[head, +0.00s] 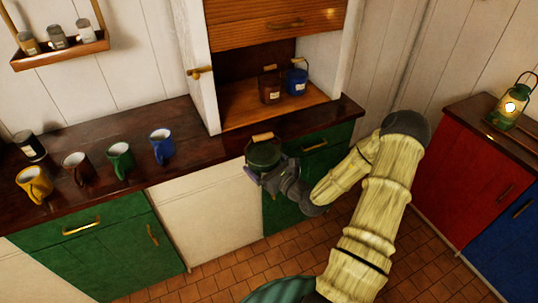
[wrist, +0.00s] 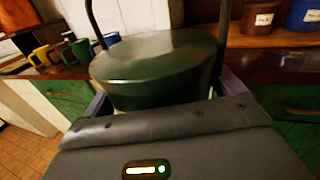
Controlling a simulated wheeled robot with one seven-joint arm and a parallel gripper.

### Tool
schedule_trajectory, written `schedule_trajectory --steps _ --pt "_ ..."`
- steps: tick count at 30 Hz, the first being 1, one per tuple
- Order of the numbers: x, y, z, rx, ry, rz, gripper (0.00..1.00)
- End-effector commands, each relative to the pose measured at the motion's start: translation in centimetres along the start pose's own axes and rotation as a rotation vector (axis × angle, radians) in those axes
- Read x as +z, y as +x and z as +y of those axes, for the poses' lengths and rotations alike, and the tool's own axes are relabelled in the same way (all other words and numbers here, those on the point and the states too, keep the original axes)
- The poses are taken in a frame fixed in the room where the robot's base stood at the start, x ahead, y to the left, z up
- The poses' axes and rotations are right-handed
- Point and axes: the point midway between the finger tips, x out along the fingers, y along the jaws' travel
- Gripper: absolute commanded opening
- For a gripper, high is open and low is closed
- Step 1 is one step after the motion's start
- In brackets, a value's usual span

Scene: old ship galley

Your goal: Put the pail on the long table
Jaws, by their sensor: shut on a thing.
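A dark green pail (head: 263,153) with a lid and a wooden-gripped handle is held upright in my gripper (head: 262,172), in front of the counter below the open cupboard. In the wrist view the pail (wrist: 155,70) fills the middle, with the jaws (wrist: 165,105) shut on its sides and its handle rising on both sides. The pail's underside is hidden. No separate long table shows; a long dark wooden counter top (head: 105,195) runs along the wall, and I cannot tell whether it is the one named.
A brown pail (head: 270,88) and a blue pail (head: 297,79) stand in the open cupboard. Yellow (head: 35,185), brown, green and blue (head: 161,147) mugs and a dark jar (head: 29,146) stand on the counter. A lantern (head: 510,105) stands at the right. The cupboard door (head: 200,75) stands open.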

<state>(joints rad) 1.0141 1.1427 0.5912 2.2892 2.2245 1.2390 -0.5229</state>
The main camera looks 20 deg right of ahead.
Motion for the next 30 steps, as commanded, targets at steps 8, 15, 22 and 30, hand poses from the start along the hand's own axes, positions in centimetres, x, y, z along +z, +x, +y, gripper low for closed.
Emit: schedule_trajectory --steps 8,15,22,30 --pt "-3.8 0.4 2.6 -0.067 0.007 0.004 0.50" --pt "-8.4 0.1 5.8 -0.157 0.009 0.009 0.50" --pt "-12.5 -1.0 9.2 -0.241 0.007 0.015 0.50" --pt "-15.5 -2.4 11.9 -0.309 0.002 0.014 0.50"
